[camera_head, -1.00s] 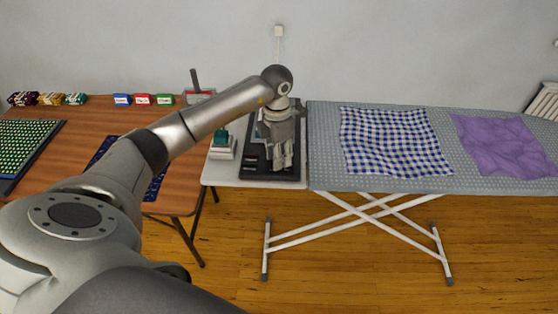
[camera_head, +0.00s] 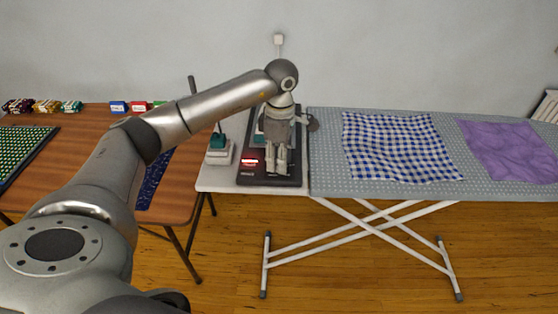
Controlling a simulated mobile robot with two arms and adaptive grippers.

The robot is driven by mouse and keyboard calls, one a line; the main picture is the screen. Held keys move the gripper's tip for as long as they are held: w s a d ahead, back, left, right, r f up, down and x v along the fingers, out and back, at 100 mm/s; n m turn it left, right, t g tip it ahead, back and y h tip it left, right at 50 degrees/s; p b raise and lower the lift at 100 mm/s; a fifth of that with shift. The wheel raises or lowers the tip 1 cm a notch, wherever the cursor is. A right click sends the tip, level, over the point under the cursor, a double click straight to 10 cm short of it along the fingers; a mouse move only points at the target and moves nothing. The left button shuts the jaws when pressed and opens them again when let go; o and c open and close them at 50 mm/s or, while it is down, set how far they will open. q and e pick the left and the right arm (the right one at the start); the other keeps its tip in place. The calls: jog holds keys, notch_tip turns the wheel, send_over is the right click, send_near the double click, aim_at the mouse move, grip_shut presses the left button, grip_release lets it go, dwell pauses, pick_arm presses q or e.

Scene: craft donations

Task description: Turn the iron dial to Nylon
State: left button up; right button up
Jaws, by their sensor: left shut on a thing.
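My left gripper (camera_head: 277,170) points down over the dark panel (camera_head: 293,181) of the ironing station. Its two fingers are close together, shut on what appears to be the iron dial. The dial itself is hidden behind the fingers, so its setting cannot be read. A small display (camera_head: 250,161) glows red on the panel just left of the fingers; its text is too small to read. Part of a teal and pale thing, perhaps the iron, shows behind the gripper. My right gripper is out of view.
A teal-topped item on a white base (camera_head: 219,156) stands close left of the panel. The grey ironing board (camera_head: 330,185) to the right carries a blue checked cloth (camera_head: 398,148) and a purple cloth (camera_head: 508,150). A brown table (camera_head: 90,126) lies left.

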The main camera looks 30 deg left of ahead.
pick_arm(q)
jog(key=shift+r, duration=0.1)
dwell(0.4)
jog(key=o, duration=1)
notch_tip(320, 180, up, 12)
jog(key=shift+w, duration=0.4)
jog(key=shift+a, duration=0.15)
